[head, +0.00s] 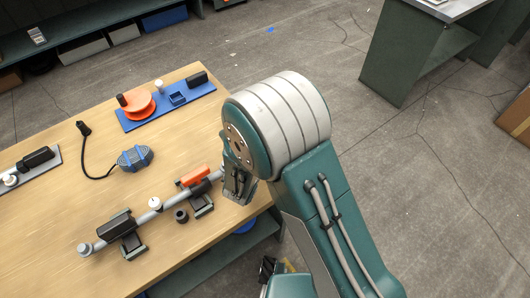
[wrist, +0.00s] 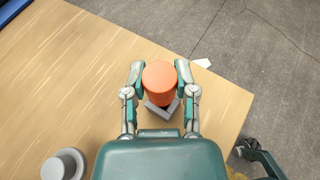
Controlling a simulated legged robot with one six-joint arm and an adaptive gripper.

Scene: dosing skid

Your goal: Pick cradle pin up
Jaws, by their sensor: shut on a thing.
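The cradle pin (wrist: 160,82) is an orange cylinder, seen in the wrist view from its round end. My gripper (wrist: 161,76) is shut on it, with one finger against each side. A grey angled cradle (wrist: 162,108) shows just below the pin in the picture; I cannot tell whether they still touch. In the head view my arm hides the pin, the cradle and the fingertips at the right edge of the wooden table (head: 60,125).
A grey pipe run (head: 155,208) with dark clamps and an orange block (head: 195,176) lies left of my arm. A blue tray (head: 135,122) holds an orange reel behind. A corded blue-grey device (head: 135,158) lies mid-table. Open floor lies right of the table.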

